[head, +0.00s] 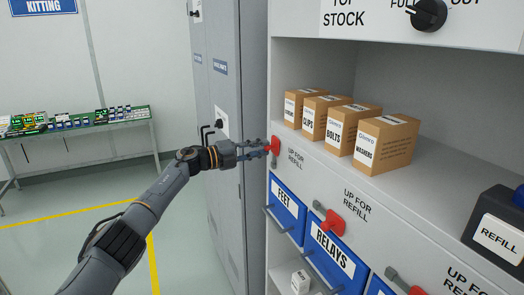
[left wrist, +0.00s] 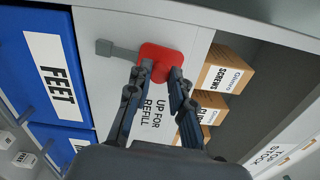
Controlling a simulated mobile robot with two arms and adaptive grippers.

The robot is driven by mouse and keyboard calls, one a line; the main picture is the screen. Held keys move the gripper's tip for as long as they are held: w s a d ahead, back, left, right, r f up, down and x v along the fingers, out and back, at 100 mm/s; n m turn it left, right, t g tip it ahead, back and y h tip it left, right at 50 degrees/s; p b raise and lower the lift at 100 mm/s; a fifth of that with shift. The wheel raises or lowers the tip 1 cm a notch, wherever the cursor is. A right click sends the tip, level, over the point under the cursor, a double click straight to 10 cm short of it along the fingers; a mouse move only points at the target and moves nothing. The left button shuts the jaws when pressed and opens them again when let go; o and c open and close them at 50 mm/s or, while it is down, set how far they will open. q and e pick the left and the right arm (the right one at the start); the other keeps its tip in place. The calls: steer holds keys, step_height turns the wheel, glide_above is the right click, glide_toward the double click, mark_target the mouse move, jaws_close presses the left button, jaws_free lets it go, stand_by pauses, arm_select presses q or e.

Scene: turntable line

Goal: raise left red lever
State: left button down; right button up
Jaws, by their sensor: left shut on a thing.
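The left red lever (head: 276,146) is on the grey shelf front, beside the "UP FOR REFILL" label and above the blue FEET bin (head: 287,209). Its red end is at the top and its grey arm hangs below it. My left gripper (head: 269,148) reaches in from the left and is shut on the red end. In the left wrist view both fingers close on the red block (left wrist: 160,60), and the grey arm (left wrist: 117,50) points left toward the FEET bin (left wrist: 55,75). My right gripper is not in view.
Another red lever (head: 331,222) sits over the RELAYS bin (head: 335,257), and a third (head: 415,290) is at the bottom edge. Several cardboard boxes (head: 380,144) stand on the shelf above. A grey cabinet (head: 225,90) stands left of the shelf.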

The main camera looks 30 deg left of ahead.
arm_select(q)
steer(key=shift+w+a+n, duration=0.3)
steer(key=shift+a+n, duration=0.1)
steer(key=shift+n, duration=0.4)
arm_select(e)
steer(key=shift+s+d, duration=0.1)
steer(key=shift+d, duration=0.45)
arm_select(q)
steer(key=c, duration=1.2)
jaws_free()
steer(key=shift+w, duration=0.1)
steer(key=shift+a, duration=0.1)
steer(key=v, duration=1.2)
